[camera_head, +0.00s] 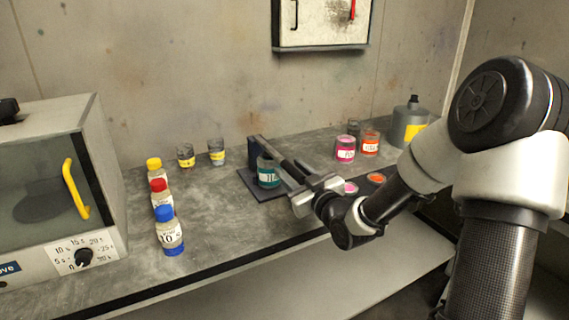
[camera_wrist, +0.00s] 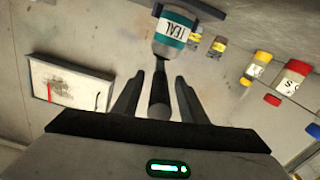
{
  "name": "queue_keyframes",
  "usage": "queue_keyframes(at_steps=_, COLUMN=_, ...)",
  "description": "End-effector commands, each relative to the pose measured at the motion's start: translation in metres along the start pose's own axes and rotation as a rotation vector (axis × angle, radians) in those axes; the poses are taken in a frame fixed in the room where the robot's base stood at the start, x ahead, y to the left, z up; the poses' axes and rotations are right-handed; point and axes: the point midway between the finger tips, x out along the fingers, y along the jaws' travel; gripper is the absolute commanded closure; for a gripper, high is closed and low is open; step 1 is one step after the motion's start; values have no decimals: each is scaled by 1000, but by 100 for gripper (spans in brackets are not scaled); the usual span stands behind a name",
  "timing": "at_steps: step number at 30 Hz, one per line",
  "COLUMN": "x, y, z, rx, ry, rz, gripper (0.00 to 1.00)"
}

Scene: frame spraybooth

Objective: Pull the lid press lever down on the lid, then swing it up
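The lid press stands on the bench with a dark upright post (camera_head: 256,150) and a flat base plate (camera_head: 249,187). A jar with a teal label (camera_head: 268,174) stands on the plate; it shows upside down in the wrist view (camera_wrist: 174,30). Whether a lid sits on it is hard to tell. The dark press lever (camera_head: 284,163) slants from the post past the jar toward my gripper (camera_head: 308,189). In the wrist view, the lever's rounded end (camera_wrist: 159,104) lies between the fingers of my gripper (camera_wrist: 158,90), with a gap on each side. The gripper is open around it.
Pink (camera_head: 345,149) and orange (camera_head: 371,144) jars and a grey can (camera_head: 407,124) stand to the right. Three capped bottles (camera_head: 170,234) and an oven (camera_head: 60,190) stand left. Two small cups (camera_head: 216,152) are behind. A wall cabinet (camera_head: 322,22) hangs above.

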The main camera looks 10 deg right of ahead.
Motion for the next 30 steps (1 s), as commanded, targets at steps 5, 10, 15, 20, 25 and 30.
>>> queue_keyframes(at_steps=5, x=-2, y=0, z=0, rx=0, ry=0, rz=0, gripper=61)
queue_keyframes(at_steps=10, x=-2, y=0, z=0, rx=0, ry=0, rz=0, gripper=61)
queue_keyframes(at_steps=15, x=-2, y=0, z=0, rx=0, ry=0, rz=0, gripper=75)
queue_keyframes(at_steps=20, x=-2, y=0, z=0, rx=0, ry=0, rz=0, gripper=100)
queue_keyframes(at_steps=25, x=-2, y=0, z=-1, rx=0, ry=-1, rz=0, gripper=100)
queue_keyframes(at_steps=30, x=0, y=3, z=-20, rx=-2, ry=-44, rz=-12, gripper=100)
